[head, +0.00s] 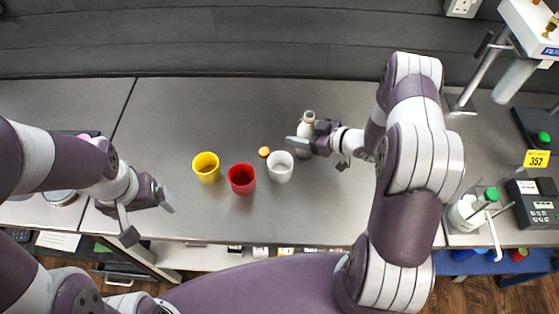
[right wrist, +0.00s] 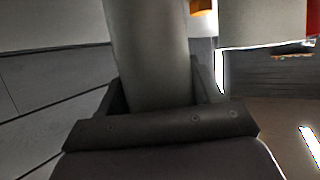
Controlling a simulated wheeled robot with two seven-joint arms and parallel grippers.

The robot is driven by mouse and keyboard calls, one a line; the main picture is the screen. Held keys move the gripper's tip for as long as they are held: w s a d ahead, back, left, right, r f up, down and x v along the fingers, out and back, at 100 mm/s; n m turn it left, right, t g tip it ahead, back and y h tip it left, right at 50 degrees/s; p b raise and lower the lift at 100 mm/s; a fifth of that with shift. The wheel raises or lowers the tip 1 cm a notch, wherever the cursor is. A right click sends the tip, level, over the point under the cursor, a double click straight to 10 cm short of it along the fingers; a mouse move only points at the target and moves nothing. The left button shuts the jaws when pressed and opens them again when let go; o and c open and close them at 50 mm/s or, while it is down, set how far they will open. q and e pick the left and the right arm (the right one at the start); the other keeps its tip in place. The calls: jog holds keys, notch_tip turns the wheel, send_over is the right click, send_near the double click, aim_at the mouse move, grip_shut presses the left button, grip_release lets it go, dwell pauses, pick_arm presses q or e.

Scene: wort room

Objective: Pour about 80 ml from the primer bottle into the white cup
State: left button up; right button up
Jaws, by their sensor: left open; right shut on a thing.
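The white cup (head: 280,167) stands upright on the grey table, right of the red cup (head: 241,179) and yellow cup (head: 206,167). The pale primer bottle (head: 308,120) is just behind and right of the white cup, apart from it and roughly upright. My right gripper (head: 306,144) is shut on the bottle; the bottle's pale body (right wrist: 150,55) fills the middle of the right wrist view. Whether its base touches the table is unclear. A small orange cap (head: 264,152) lies behind the cups. My left gripper (head: 149,217) is open and empty at the table's front left.
A metal stand (head: 478,72) is at the back right. The table's back left is clear. Shelves with small items show below the front edge.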

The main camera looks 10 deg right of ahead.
jog(key=shift+r, duration=0.1)
dwell(0.3)
